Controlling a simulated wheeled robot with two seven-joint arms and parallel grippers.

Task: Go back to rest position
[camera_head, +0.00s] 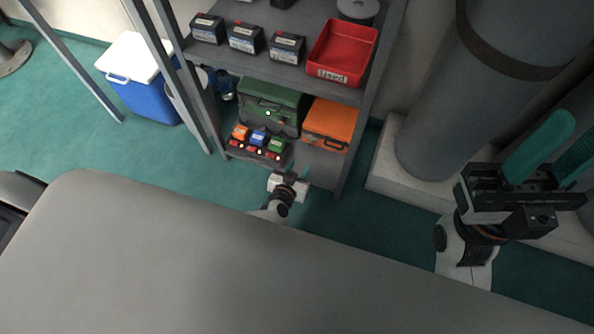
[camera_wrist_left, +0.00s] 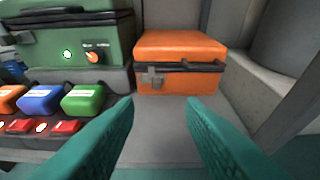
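My left gripper (camera_head: 299,174) is low in front of the shelf unit, at the front edge of its lower shelf. The left wrist view shows its two teal fingers (camera_wrist_left: 160,108) spread apart with nothing between them. They point toward bare shelf in front of an orange case (camera_wrist_left: 180,65). My right gripper (camera_head: 562,142) is raised at the right of the head view, away from the shelf. Its teal fingers stand apart and look empty, and one is partly cut off by the picture edge.
The shelf (camera_head: 320,165) holds a green case (camera_head: 275,100) with an orange knob, and orange, blue and green blocks (camera_head: 258,137) with red parts. Above are black batteries (camera_head: 246,38) and a red bin (camera_head: 342,52). A large grey cylinder (camera_head: 470,100) stands right; a blue cooler (camera_head: 145,98) stands left.

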